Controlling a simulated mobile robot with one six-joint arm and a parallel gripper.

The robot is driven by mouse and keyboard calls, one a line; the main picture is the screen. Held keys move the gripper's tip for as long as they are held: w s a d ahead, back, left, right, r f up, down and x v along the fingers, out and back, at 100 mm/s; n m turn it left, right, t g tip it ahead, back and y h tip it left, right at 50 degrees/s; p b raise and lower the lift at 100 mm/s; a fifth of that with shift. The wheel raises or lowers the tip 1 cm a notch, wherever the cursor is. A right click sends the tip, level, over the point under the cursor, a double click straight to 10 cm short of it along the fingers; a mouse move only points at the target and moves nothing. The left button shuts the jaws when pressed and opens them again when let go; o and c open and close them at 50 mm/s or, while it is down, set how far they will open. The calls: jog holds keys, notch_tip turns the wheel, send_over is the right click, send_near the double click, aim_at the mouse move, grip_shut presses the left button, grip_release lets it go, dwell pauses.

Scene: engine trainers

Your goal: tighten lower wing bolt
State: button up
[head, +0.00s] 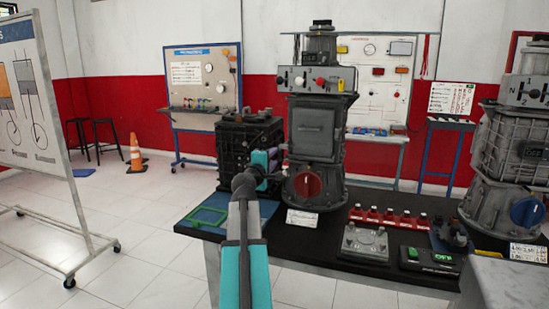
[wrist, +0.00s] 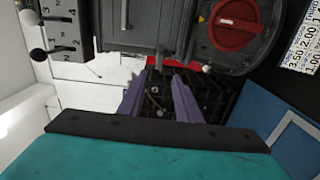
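My gripper (wrist: 161,74) shows in the wrist view as two purple fingers set apart, with no object clearly held between them. In the head view my gripper (head: 281,165) is at the end of the teal arm, between the black engine block (head: 235,150) and the grey engine trainer (head: 317,130). The black block (wrist: 215,90) shows behind and between the fingers in the wrist view. The trainer's red knob (head: 307,184) also shows in the wrist view (wrist: 236,22), right of the fingertips. I cannot make out the lower wing bolt for certain; contact with the gripper cannot be told.
A red rack (head: 390,218), a grey plate part (head: 365,243) and a green switch box (head: 430,260) occupy the dark bench top (head: 310,247). A second trainer (head: 500,150) stands at right.

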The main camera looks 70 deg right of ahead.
jog(key=shift+a, duration=0.6)
